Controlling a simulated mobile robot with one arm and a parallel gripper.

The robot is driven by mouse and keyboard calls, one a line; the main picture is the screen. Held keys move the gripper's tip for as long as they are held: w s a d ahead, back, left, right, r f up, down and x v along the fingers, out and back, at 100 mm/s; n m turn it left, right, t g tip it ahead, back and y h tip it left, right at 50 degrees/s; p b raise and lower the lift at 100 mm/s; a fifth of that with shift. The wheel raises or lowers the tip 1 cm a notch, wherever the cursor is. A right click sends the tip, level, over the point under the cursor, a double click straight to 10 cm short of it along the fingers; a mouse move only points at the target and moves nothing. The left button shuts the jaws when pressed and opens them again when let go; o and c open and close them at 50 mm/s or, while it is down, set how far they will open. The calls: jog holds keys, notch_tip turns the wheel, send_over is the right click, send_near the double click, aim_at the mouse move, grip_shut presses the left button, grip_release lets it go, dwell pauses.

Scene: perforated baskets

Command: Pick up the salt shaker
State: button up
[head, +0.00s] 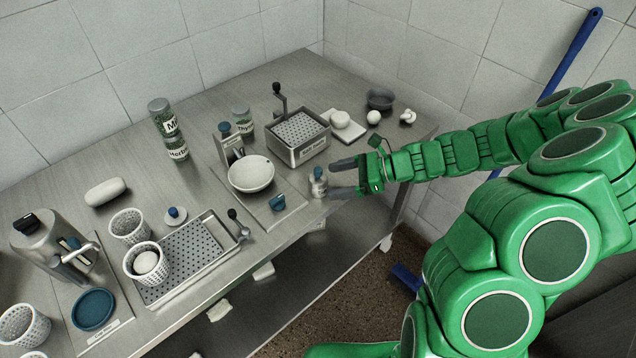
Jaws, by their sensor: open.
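A small metal shaker with a pale label, which looks like the salt shaker (318,184), stands upright near the front edge of the steel counter (205,100), right of the white bowl. My gripper (336,179) reaches in from the right, low over the counter. Its two dark fingers are spread apart, one on the far side and one on the near side. The shaker is at or just beyond the fingertips; I cannot tell whether they touch it. The lettering on the shaker is too small to read.
Herb jars (168,128) stand farther left. The counter's front edge is close to my gripper.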

aim_at(324, 181)
jog(key=shift+x, duration=2.05)
jog(key=shift+w+r, duration=0.1)
jog(key=shift+r, duration=0.1)
jog(key=c, duration=1.2)
